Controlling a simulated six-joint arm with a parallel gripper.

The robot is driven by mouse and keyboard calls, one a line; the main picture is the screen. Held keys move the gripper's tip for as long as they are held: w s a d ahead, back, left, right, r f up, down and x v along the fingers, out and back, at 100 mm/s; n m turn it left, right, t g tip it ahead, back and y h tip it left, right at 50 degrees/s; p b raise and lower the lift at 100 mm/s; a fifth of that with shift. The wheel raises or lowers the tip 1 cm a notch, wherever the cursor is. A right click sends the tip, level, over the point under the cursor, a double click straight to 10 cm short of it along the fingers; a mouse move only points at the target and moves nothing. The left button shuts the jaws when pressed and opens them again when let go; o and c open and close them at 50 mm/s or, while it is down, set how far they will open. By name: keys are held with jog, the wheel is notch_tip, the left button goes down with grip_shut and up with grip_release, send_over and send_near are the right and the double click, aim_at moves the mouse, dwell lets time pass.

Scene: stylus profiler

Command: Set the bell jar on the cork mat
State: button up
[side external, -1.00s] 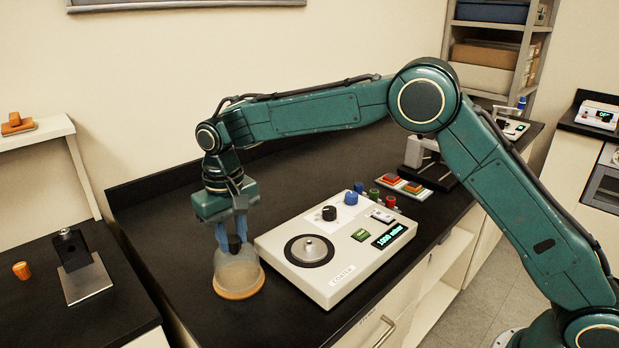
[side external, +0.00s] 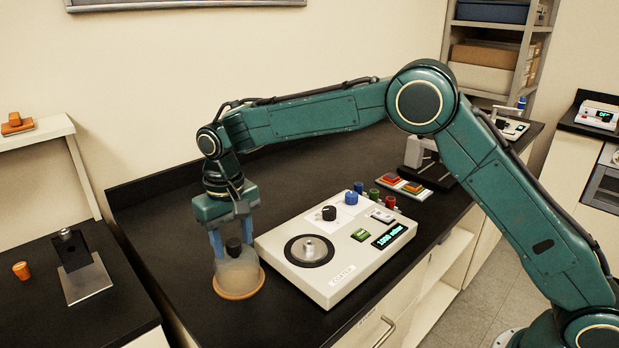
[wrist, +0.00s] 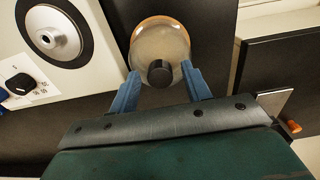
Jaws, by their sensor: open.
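The bell jar (side external: 238,272) is a clear dome with a black knob (side external: 234,246) on top. It stands upright on the round cork mat (side external: 240,294), whose tan rim shows around its base. In the wrist view the jar (wrist: 160,42) and its knob (wrist: 160,72) lie ahead of my fingers, with the orange-tan mat rim (wrist: 153,20) at its far edge. My gripper (side external: 232,249) has its blue fingers spread. In the wrist view my gripper (wrist: 162,78) has one finger on each side of the knob, apart from it. Nothing is held.
The white coater (side external: 335,250) with a round chuck and knobs stands close to the right of the jar. A black stand on a metal plate (side external: 86,279) and an orange piece (side external: 21,270) are on the left bench. Dark bench behind the jar is clear.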

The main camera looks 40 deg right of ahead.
notch_tip(320, 180, up, 12)
jog(key=shift+r, duration=0.15)
dwell(0.6)
dwell(0.5)
jog(key=s+d+r+t, duration=0.1)
jog(key=s+d+r, duration=0.3)
jog(key=s+d, duration=0.3)
jog(key=s+d+r+t, duration=0.2)
jog(key=s+d+r, duration=0.3)
jog(key=s+d, duration=0.25)
jog(key=s+d+f+t, duration=0.1)
jog(key=s+d+f, duration=0.2)
jog(key=s, duration=0.7)
jog(key=s+d+f+t, duration=0.1)
jog(key=s+d+f, duration=0.3)
jog(key=s, duration=0.6)
jog(key=shift+f+t, duration=0.3)
jog(key=shift+f, duration=0.25)
